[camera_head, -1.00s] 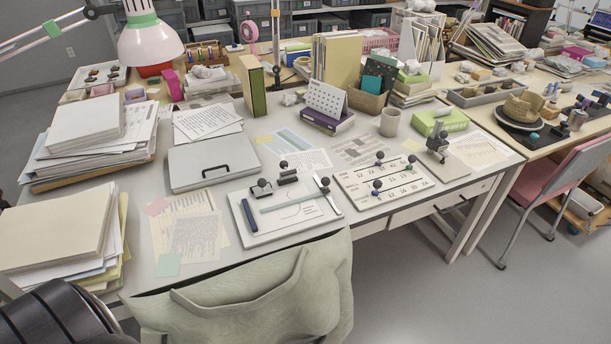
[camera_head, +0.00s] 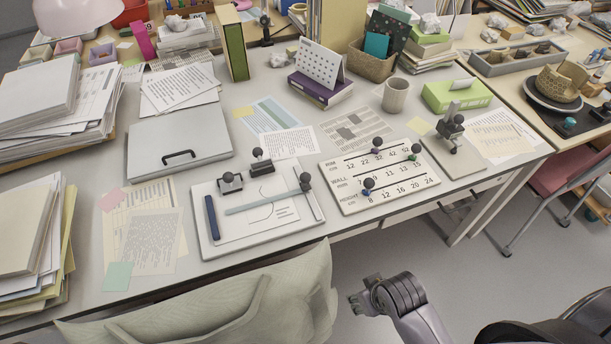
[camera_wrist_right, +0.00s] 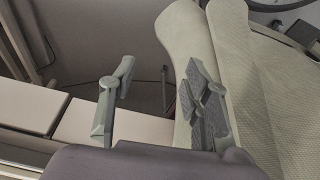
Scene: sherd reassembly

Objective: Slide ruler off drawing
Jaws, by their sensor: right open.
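The ruler (camera_head: 262,202) is a thin grey-blue strip lying slantwise across the drawing. A dark round knob (camera_head: 305,178) stands at its right end. The drawing (camera_head: 283,214) is a white sheet with a curved line and some text, on a pale board (camera_head: 218,243) near the table's front edge. My right gripper (camera_head: 358,295) is in front of the table, below and right of the board, apart from the ruler. In the right wrist view the right gripper (camera_wrist_right: 160,76) has its fingers apart with nothing between them. My left gripper is not in view.
A pale draped chair (camera_head: 215,305) stands at the table's front.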

